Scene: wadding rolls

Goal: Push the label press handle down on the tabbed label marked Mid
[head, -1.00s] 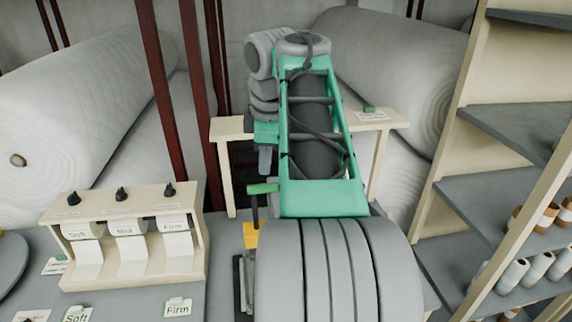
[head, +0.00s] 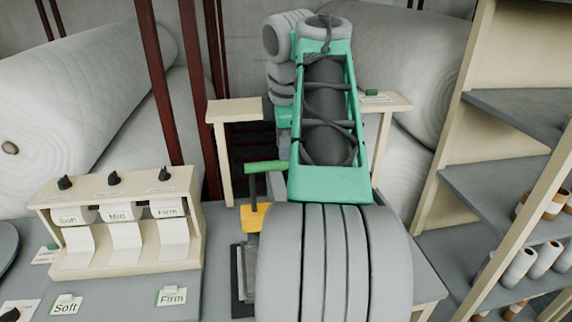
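The label press (head: 256,218) stands on the grey bench, left of my arm, with a yellow body and a dark base. Its green handle (head: 265,167) is up, level above a dark post. My arm hides the press's right side. No tabbed label marked Mid shows on the visible part of the press. The word Mid shows on the middle roll (head: 119,215) of the cream dispenser, between Soft and Firm. My gripper is not visible; the green and grey links of my arm block the view behind them.
The cream dispenser (head: 190,258) stands left of the press. Tabbed cards marked Soft (head: 66,305) and Firm (head: 172,296) lie in front of it. A cream stand (head: 222,112) is behind my arm. Shelves (head: 500,190) with small rolls rise at right.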

